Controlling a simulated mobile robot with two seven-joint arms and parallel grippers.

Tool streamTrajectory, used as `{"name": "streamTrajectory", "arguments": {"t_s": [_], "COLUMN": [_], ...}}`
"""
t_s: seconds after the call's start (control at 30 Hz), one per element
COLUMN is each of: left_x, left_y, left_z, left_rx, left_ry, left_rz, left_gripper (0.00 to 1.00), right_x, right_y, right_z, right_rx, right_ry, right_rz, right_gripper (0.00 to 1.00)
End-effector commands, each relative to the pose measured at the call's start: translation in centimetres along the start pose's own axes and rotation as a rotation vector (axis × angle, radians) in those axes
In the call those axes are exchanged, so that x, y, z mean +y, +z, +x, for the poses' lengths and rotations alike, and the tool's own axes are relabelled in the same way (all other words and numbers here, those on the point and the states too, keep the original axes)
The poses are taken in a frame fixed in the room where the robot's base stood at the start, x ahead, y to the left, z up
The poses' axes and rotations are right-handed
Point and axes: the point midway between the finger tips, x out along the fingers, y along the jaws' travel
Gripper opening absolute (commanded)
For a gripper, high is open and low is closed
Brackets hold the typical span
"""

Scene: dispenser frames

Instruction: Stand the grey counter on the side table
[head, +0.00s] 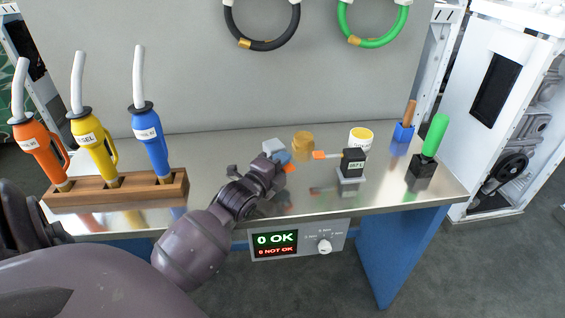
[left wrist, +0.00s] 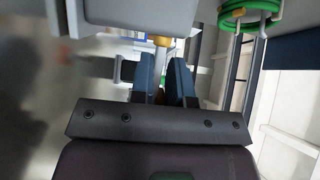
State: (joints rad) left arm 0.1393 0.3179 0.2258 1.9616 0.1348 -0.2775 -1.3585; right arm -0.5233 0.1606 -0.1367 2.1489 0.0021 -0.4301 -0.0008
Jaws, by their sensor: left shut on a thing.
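A light grey block-like thing (head: 275,148), which looks like the grey counter, is at the tip of my left gripper (head: 282,160) over the metal workbench. Small orange parts show beside it. In the left wrist view, a large grey body (left wrist: 150,10) with a brass fitting and a thin stem lies at my left gripper's fingers (left wrist: 161,90). The fingers are shut on it, on the stem side. The exact grip point is partly hidden. I cannot make out a separate side table. My right gripper is not in view.
The workbench (head: 225,143) holds a wooden rack (head: 150,190) with orange, yellow and blue nozzles at left. A dark counter on a stand (head: 353,162), a brass piece (head: 303,140), a yellow-white cup (head: 361,138) and two handled tools stand right. A display panel (head: 297,240) hangs in front.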

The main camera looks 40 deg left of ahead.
Motion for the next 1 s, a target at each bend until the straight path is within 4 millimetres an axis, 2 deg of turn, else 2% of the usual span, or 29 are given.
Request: {"name": "streamTrajectory", "arguments": {"t_s": [0.1,0.13,0.3,0.63,0.77,1.0], "left_x": [0.2,0.3,0.3,-0.2,-0.1,-0.1], "left_y": [0.0,0.0,0.0,0.0,0.0,0.0], "left_z": [0.0,0.0,0.0,0.0,-1.3,-5.2], "left_rx": [0.000,0.000,0.000,0.000,0.000,0.000], "left_ry": [-0.002,0.000,0.000,-0.001,0.001,0.001], "left_rz": [0.001,0.000,0.000,0.000,0.000,-0.001], "left_gripper": [0.00,0.19,0.42,0.42,0.42,0.42], "right_x": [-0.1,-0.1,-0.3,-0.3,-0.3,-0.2], "right_y": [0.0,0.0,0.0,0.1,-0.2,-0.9], "right_z": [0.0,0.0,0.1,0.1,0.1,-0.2], "right_rx": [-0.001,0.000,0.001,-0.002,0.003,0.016], "right_ry": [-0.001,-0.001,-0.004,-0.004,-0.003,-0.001], "right_rz": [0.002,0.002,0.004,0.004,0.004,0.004], "right_gripper": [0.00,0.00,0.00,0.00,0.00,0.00]}}
